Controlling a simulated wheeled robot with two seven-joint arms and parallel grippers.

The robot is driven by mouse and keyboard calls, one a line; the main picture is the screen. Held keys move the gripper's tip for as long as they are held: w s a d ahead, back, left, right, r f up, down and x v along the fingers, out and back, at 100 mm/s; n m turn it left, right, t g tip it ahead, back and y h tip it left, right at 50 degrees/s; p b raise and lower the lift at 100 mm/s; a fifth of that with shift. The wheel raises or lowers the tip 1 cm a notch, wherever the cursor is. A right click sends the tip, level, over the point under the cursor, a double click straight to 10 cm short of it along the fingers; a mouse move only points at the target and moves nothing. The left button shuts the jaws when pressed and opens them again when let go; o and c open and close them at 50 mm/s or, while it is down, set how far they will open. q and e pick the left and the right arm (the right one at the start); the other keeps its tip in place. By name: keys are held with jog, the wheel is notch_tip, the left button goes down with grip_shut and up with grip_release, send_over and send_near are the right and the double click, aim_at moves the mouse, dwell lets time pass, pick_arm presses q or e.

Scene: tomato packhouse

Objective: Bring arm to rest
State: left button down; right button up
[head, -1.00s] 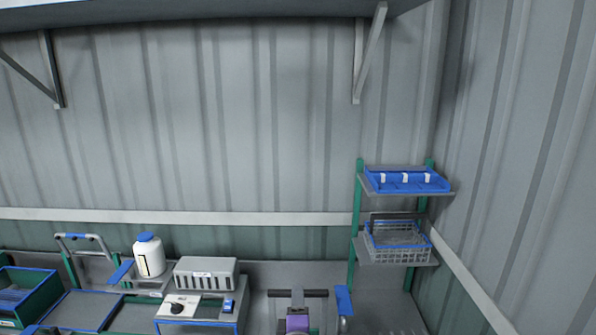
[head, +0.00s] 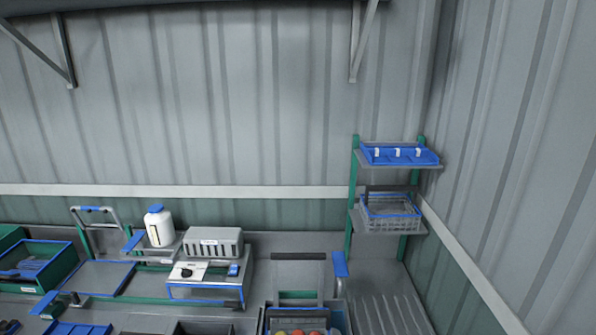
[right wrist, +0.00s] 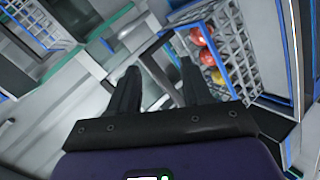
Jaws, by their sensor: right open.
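My right gripper (right wrist: 158,82) shows in the right wrist view with its two dark fingers spread apart and nothing between them. The fingers reach over a pale grey surface. To their right is a grey mesh crate (right wrist: 240,62) with red and yellow tomatoes in it. My right gripper does not show in the head view. My left gripper is not in view.
A container with tomatoes (head: 297,334) stands at the bottom of the head view. Behind it are a grey box (head: 213,242), a white bottle (head: 159,229) and a green crate (head: 38,272). A two-tier rack (head: 352,200) stands in the right corner.

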jog(key=s+d+f+m+g, duration=0.2)
jog(key=s+f+m+g, duration=0.1)
jog(key=s+f, duration=0.35)
jog(key=s+d+f+m+g, duration=0.3)
jog(key=s+f, duration=0.2)
jog(key=f, duration=0.3)
jog(key=s+a+f+m+g+y, duration=0.25)
jog(key=s+m, duration=0.25)
jog(key=s, duration=0.4)
jog(key=s+a+f+m+g+y, duration=0.2)
jog(key=s+m+g+y, duration=0.15)
jog(key=s, duration=0.55)
pick_arm(q)
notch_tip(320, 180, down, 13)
jog(key=b, duration=1.2)
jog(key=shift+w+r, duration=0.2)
pick_arm(e)
notch_tip(320, 180, down, 13)
jog(key=shift+w+h, duration=0.2)
jog(key=shift+h, duration=0.1)
jog(key=shift+r+m, duration=0.15)
jog(key=shift+m, duration=0.1)
